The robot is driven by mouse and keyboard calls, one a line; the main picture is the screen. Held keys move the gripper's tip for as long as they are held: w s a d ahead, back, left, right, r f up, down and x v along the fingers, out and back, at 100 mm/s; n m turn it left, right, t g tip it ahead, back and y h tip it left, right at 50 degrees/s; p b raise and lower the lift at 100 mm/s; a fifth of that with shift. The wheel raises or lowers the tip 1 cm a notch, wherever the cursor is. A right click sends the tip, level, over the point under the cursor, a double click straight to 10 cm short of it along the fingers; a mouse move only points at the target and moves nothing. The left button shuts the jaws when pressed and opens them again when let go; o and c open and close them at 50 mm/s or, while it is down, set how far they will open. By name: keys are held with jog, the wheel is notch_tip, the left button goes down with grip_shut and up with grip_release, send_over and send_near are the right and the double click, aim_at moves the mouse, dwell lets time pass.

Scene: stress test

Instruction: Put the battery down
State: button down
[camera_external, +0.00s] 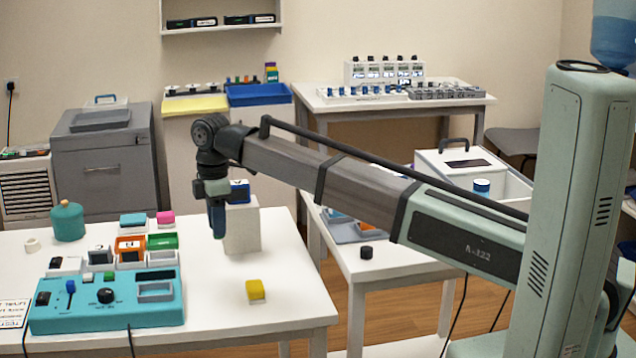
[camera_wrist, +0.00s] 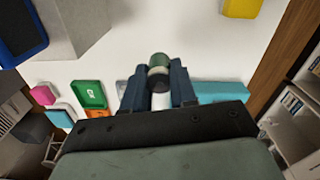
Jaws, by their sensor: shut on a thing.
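The battery (camera_wrist: 160,65) is a short cylinder with a dark green end and a pale band. In the wrist view it sits between the tips of my gripper (camera_wrist: 159,78), which is shut on it. In the external view my gripper (camera_external: 217,228) points down above the white table (camera_external: 215,300), in front of the white block. I cannot make out the battery clearly there, or tell its exact height above the table.
A white block (camera_external: 243,232) with a blue item (camera_external: 240,190) on top stands close by. A yellow block (camera_external: 256,290) lies nearer the front. The teal tester (camera_external: 105,308), orange bin (camera_external: 130,247) and green bin (camera_external: 163,241) are at left. Table between tester and yellow block is clear.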

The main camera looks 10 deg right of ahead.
jog(key=shift+r, duration=0.35)
jog(key=shift+w+d+r, duration=0.1)
jog(key=shift+w+d, duration=0.05)
jog(key=shift+d, duration=0.1)
jog(key=w+d+r+m, duration=0.2)
jog(key=w+d+m, duration=0.15)
jog(key=d, duration=0.55)
jog(key=w+d+r+m, duration=0.2)
jog(key=w+d, duration=0.2)
jog(key=d, duration=0.6)
jog(key=w+d+r+m, duration=0.3)
jog(key=w+d, duration=0.1)
jog(key=d, duration=0.5)
jog(key=s+d+m, duration=0.1)
jog(key=d+m, duration=0.1)
jog(key=d, duration=0.7)
jog(key=s+d+r+m, duration=0.1)
jog(key=d+m, duration=0.2)
jog(key=d, duration=0.7)
jog(key=s+d+r+m, duration=0.1)
jog(key=d+m, duration=0.2)
jog(key=d, duration=0.6)
jog(key=shift+d+r, duration=0.15)
jog(key=shift+w, duration=0.1)
